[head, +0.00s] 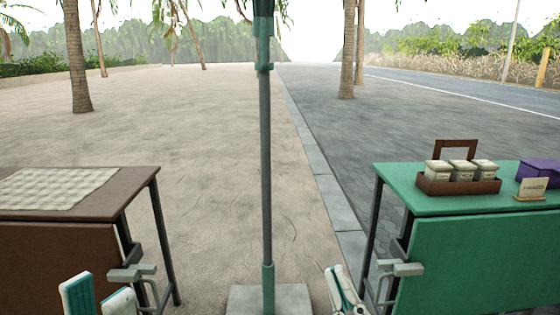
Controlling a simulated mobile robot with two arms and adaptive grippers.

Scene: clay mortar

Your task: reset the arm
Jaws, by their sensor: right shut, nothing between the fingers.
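My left gripper (98,293) shows at the bottom left, in front of the brown table's (138,182) front panel. Its two white and teal fingers stand apart with nothing seen between them. My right gripper (340,288) shows at the bottom, right of centre, beside the green table's (390,178) near left leg. Its fingers are together and hold nothing. The lower parts of both grippers are cut off by the frame's bottom edge.
A grey-green pole (266,180) on a square base (240,298) stands between the two tables. A checked cloth (58,187) lies on the brown table. The green table bears a wooden caddy (458,186) with three jars, a small sign (531,189) and a purple box (540,171).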

